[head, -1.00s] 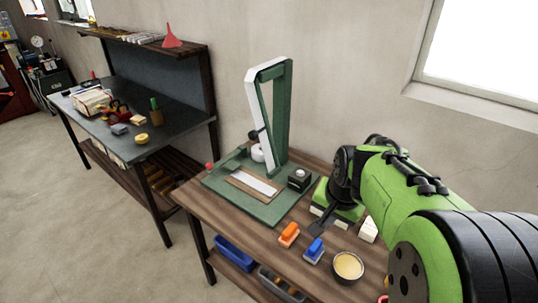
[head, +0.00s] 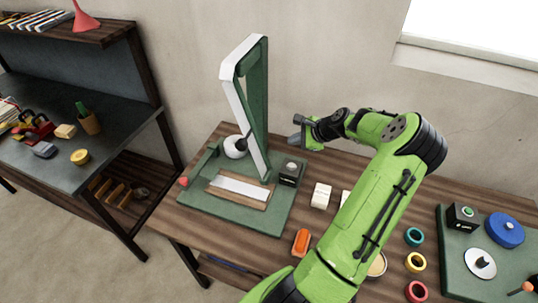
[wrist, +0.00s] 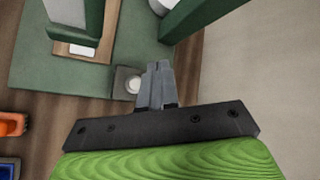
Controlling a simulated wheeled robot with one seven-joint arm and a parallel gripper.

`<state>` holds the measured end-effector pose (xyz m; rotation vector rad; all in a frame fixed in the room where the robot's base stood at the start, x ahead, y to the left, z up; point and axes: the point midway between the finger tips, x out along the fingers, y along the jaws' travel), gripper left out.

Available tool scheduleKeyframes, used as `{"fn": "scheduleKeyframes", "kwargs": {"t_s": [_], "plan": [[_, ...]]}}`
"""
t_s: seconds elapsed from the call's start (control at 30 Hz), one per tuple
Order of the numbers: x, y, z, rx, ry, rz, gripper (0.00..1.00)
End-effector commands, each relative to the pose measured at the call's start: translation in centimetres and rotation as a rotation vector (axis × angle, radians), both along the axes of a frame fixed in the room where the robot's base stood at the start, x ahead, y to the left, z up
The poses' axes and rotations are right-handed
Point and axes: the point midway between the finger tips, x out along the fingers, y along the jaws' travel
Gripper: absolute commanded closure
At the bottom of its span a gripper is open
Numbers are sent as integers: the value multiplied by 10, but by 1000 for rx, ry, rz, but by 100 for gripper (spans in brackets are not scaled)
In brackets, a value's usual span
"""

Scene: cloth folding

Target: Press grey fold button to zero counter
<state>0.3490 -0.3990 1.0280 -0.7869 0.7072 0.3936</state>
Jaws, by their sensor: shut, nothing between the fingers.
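The grey button (head: 291,166) is on top of a small dark box at the right edge of the green base. In the wrist view the pale round button (wrist: 133,85) shows just left of the fingertips. My gripper (head: 296,141) is raised above and slightly behind the box, apart from it in the head view. In the wrist view its fingers (wrist: 158,68) are together and empty, beside the box; the gap in height is hard to tell. The counter's reading cannot be made out.
A tall white and green frame (head: 247,105) stands on the green base (head: 202,199), left of my gripper. An orange-handled block (head: 302,242) and a white block (head: 321,195) sit nearby. Coloured rings and another green board (head: 455,247) lie right. The wall is close behind.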

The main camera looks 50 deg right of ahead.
Motion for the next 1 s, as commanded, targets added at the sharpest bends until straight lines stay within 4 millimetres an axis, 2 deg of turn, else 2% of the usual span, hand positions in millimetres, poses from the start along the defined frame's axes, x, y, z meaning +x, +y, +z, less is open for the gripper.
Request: {"fn": "scheduleKeyframes", "kwargs": {"t_s": [0.47,1.0], "plan": [[-2,-3,-6,7,-7,-13,100],[-2,-2,-80,9,-6,-12,100]]}}
